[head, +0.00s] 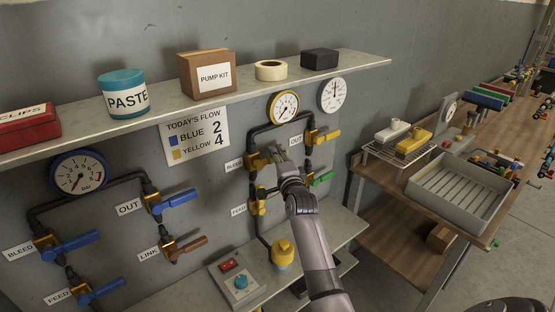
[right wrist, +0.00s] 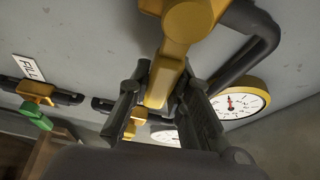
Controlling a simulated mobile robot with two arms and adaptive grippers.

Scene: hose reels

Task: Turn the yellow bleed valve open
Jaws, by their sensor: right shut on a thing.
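The yellow bleed valve (head: 258,161) sits on the left pipe of the yellow-gauge circuit, beside a BLEED label. My right gripper (head: 281,155) reaches up to it from below right and covers most of its handle in the head view. In the right wrist view, the gold valve body (right wrist: 190,20) is at the top, and its yellow handle (right wrist: 160,82) runs down between the fingers of my right gripper (right wrist: 163,95). The gripper is shut on that handle. The yellow-rimmed gauge (head: 284,107) is above. My left gripper is not in view.
A yellow out valve (head: 327,135), a green-handled valve (head: 321,179) and a yellow feed valve (head: 258,205) are close around my right gripper. The shelf (head: 220,92) overhangs above. Blue-handled valves (head: 75,244) are at the left. A grey tray (head: 461,190) stands on the bench at the right.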

